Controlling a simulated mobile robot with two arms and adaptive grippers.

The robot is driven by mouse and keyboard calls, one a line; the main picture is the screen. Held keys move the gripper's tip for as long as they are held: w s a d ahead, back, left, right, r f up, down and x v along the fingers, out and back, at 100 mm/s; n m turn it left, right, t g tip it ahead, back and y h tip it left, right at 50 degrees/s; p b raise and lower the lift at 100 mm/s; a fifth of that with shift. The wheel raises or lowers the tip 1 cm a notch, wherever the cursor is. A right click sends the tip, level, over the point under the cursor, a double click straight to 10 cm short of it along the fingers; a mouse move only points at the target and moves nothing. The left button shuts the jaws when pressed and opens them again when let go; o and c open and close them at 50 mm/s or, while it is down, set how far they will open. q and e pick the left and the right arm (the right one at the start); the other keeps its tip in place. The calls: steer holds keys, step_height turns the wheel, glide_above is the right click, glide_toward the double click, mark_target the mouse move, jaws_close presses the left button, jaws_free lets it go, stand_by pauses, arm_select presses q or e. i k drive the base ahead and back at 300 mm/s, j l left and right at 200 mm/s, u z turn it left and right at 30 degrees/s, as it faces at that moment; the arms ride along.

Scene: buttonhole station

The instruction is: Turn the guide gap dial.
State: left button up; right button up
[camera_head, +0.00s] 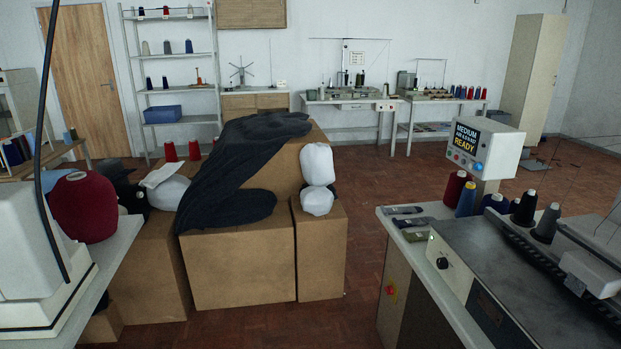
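A small round dark knob (442,263) sits on the pale front edge of the machine at the right. It may be the guide gap dial, but no label on it can be read from here. The grey machine bed (500,265) extends behind it to the right edge of the picture. A control box (484,148) stands at the back of this machine, with a lit screen showing "MEDIUM" and "READY" and coloured buttons below. Neither of my grippers is in view.
Cardboard boxes (240,262) with dark cloth (235,165) and white bundles (317,165) stand in the middle. A white machine (35,240) and red yarn cone (84,207) are at left. Yarn cones (524,208) line the right machine. Brick-red floor (365,215) is clear between.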

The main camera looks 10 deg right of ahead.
mark_target(441, 263)
steer(key=i+z, duration=0.1)
steer(key=i, duration=0.65)
steer(key=i+j+z, duration=0.15)
steer(key=i, duration=0.6)
steer(key=i+j+z, duration=0.1)
steer(key=i, duration=0.65)
steer(key=i+l+z, duration=0.1)
steer(key=i+z, duration=0.55)
steer(key=z, duration=0.2)
steer(key=i+z, duration=0.4)
steer(key=i+j+z, duration=0.25)
steer(key=z, duration=2.45)
